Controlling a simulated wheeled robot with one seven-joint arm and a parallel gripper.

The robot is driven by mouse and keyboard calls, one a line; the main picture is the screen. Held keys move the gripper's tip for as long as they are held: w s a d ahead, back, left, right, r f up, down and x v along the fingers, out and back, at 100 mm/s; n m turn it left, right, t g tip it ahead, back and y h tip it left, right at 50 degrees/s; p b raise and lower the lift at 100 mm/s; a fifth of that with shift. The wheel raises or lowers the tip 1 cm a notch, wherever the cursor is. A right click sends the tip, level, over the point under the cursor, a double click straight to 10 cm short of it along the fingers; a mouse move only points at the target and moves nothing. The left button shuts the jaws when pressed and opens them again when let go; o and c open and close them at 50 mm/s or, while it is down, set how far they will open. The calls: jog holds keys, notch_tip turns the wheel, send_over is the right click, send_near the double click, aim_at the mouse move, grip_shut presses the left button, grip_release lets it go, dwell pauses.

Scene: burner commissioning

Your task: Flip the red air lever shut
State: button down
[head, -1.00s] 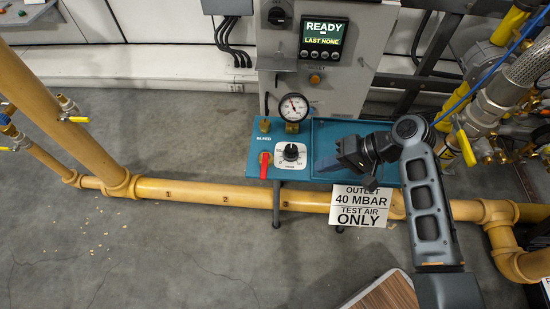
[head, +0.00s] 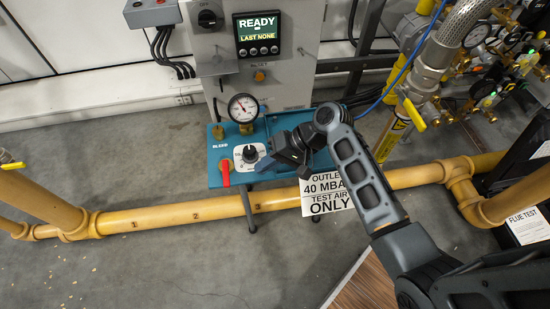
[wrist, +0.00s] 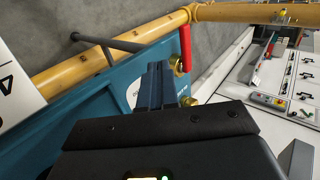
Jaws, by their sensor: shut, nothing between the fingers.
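The red air lever (head: 225,173) hangs down from a brass fitting at the front left of the teal test panel (head: 196,183). In the wrist view the red lever (wrist: 186,46) shows beyond my fingertips, a little to their right. My gripper (head: 262,166) is over the panel, to the right of the lever and close to the round black knob (head: 250,153). In the wrist view my gripper (wrist: 158,68) has its fingers together with nothing between them. The fingers look apart from the lever, and they hide part of the knob plate.
A pressure gauge (head: 243,108) stands at the back of the panel. A yellow pipe (head: 160,216) runs along in front, with a hanging "TEST AIR ONLY" sign (head: 328,195). The control cabinet's display (head: 259,34) reads READY, LAST NONE.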

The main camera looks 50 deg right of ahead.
aim_at(226, 174)
jog(key=x, duration=0.3)
jog(key=shift+w+a+f+b, duration=0.1)
jog(key=shift+a+f+b, duration=0.05)
jog(key=shift+f+b, duration=0.2)
jog(key=shift+w+a+r, duration=0.15)
jog(key=shift+w+a, duration=0.55)
jog(key=shift+a, duration=0.3)
jog(key=shift+w+a, duration=0.5)
jog(key=shift+a, duration=0.1)
